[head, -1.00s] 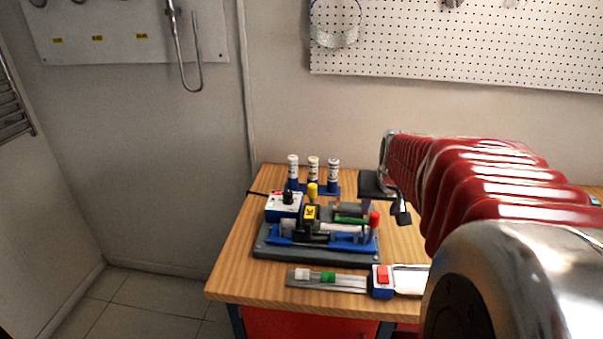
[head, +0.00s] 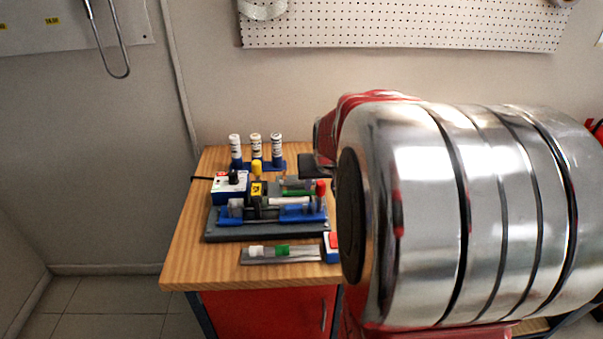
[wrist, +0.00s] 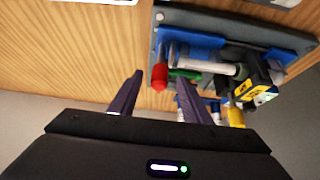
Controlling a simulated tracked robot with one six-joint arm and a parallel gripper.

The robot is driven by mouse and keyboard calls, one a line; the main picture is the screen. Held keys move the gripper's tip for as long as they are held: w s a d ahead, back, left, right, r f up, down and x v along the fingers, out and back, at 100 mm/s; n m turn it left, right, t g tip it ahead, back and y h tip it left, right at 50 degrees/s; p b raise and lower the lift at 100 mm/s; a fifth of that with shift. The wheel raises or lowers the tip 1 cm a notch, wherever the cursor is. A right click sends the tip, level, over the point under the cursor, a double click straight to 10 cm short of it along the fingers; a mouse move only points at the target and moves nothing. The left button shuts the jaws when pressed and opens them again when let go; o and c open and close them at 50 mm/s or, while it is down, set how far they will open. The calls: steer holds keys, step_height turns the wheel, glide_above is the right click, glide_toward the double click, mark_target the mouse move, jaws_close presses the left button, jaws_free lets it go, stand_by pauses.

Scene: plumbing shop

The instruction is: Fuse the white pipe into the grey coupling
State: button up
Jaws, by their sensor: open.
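The white pipe (head: 288,202) lies level in the right part of the blue fusion jig (head: 300,215); it also shows in the wrist view (wrist: 208,67). A short grey cylinder (head: 235,207), apparently the grey coupling, sits at the jig's left end. Between them stands a black heater with a yellow label (head: 257,189) and a yellow handle (head: 257,169). My gripper (wrist: 160,77) is open and empty. In the wrist view a red knob (wrist: 159,76) on the jig appears between its fingertips; contact cannot be told. In the head view my arm hides the fingers.
A white-and-blue control box (head: 230,187) stands behind the jig. Several white-capped bottles (head: 256,148) stand in a blue rack. A grey strip (head: 280,259) with white and green pieces lies in front, beside a red-and-blue device (head: 332,246). Bare wood shows at front left.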

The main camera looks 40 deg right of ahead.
steer(key=shift+x, duration=1.55)
steer(key=shift+c, duration=0.6)
steer(key=shift+w, duration=0.1)
steer(key=c, duration=0.8)
